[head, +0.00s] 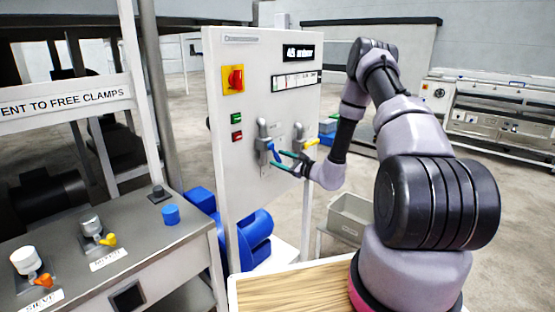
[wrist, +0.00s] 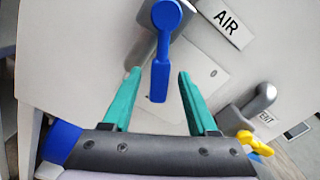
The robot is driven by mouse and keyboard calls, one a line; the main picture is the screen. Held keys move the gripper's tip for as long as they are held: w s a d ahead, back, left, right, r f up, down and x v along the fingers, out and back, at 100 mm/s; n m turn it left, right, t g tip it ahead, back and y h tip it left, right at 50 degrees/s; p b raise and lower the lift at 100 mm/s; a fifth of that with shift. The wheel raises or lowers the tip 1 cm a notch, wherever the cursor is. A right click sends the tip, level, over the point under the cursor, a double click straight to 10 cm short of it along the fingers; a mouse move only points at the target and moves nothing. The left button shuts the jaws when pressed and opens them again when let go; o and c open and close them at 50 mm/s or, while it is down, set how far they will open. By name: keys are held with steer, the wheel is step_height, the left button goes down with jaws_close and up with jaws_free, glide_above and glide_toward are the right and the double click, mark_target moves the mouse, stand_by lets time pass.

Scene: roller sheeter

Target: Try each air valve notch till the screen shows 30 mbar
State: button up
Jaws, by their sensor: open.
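The air valve's blue handle (head: 273,152) is on the front of the upright white panel, below a grey valve body. In the wrist view the blue handle (wrist: 160,72) hangs down from its round hub, beside a label reading AIR (wrist: 228,23). My gripper (head: 279,160) is open at the handle. In the wrist view its teal fingers (wrist: 159,74) stand on either side of the handle, with a gap on both sides. The screen (head: 299,53) at the panel's top shows a figure in mbar that looks like 45, though blurred. Notch marks are not readable.
A vent valve with a yellow handle (head: 311,142) sits just right of the air valve. A red rotary switch on yellow (head: 234,79) and green and red buttons are on the panel's left. A bench (head: 130,240) with more valves stands at left.

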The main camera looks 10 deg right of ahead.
steer(key=v, duration=0.9)
steer(key=shift+r, duration=0.1)
steer(key=s+a+r+n+g+y, duration=0.1)
steer(key=s+a+r+n+g, duration=0.35)
steer(key=r, duration=0.25)
steer(key=s+a+r+n+g+y, duration=0.1)
steer(key=s+a+r+n+g, duration=0.3)
steer(key=s+r, duration=0.3)
steer(key=s+a+r+n+g, duration=0.4)
steer(key=r+n, duration=0.1)
steer(key=r, duration=0.3)
steer(key=s+d+r+n+t+h, duration=0.2)
steer(key=s+d+r+h, duration=0.2)
steer(key=s, duration=0.4)
steer(key=s+d+r+n+t+h, duration=0.3)
steer(key=s+d+r+h, duration=0.2)
steer(key=s+r, duration=0.4)
steer(key=shift+d+r+h, duration=0.15)
steer(key=shift+r+h, duration=0.05)
steer(key=shift+h, duration=0.6)
stand_by(2.3)
